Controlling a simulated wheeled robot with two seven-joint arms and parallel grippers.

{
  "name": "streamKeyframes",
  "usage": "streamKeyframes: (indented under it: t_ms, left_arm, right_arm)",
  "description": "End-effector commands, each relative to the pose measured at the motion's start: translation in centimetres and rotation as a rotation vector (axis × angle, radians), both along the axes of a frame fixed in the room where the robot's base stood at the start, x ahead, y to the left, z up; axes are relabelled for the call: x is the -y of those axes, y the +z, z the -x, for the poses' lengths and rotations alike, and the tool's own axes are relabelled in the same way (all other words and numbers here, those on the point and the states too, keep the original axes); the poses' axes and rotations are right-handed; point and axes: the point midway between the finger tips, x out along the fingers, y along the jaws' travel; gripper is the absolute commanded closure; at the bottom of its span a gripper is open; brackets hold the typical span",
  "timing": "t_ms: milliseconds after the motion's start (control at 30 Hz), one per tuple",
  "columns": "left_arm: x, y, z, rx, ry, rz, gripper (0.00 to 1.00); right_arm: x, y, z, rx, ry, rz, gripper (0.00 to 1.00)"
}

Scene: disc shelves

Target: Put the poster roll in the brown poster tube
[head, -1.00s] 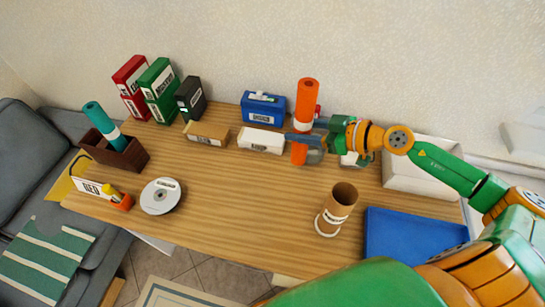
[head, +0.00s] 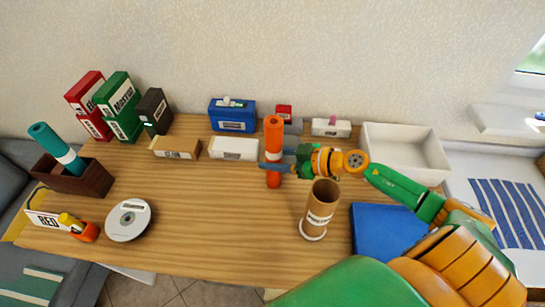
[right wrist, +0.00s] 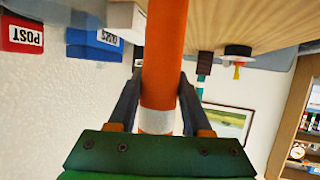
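The orange poster roll (head: 273,135) stands upright in my right gripper (head: 275,166), with a white band around its middle. In the right wrist view, the two fingers (right wrist: 159,98) press on both sides of the roll (right wrist: 165,45), just above the white band as pictured. I cannot tell for sure whether its lower end clears the table. The brown poster tube (head: 319,210) stands upright on the table, open at the top, with a white label and a pale base ring. It is right of the roll and nearer to me, apart from it. My left gripper is not in view.
A blue tray (head: 385,230) lies right of the tube, with a white bin (head: 402,148) behind it. Small boxes, including a blue one (head: 232,115), line the back. A teal roll (head: 55,148) stands in a dark box at left. The table's middle is clear.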

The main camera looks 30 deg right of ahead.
Motion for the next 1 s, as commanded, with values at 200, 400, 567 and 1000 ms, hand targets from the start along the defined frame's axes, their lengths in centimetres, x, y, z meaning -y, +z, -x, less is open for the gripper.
streamKeyframes:
  t_ms: [200,400,567,1000]
  left_arm:
    - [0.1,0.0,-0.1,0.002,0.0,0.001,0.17]
    - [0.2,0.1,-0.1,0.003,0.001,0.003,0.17]
    - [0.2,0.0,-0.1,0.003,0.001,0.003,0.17]
    - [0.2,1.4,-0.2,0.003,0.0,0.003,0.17]
  right_arm:
    - [0.0,0.0,0.0,0.0,0.0,0.0,0.22]
    - [0.0,0.3,0.0,0.0,0.0,0.0,0.22]
    - [1.0,0.7,1.2,-0.005,-0.004,-0.001,0.22]
    - [5.0,3.9,6.5,-0.005,-0.002,-0.002,0.22]
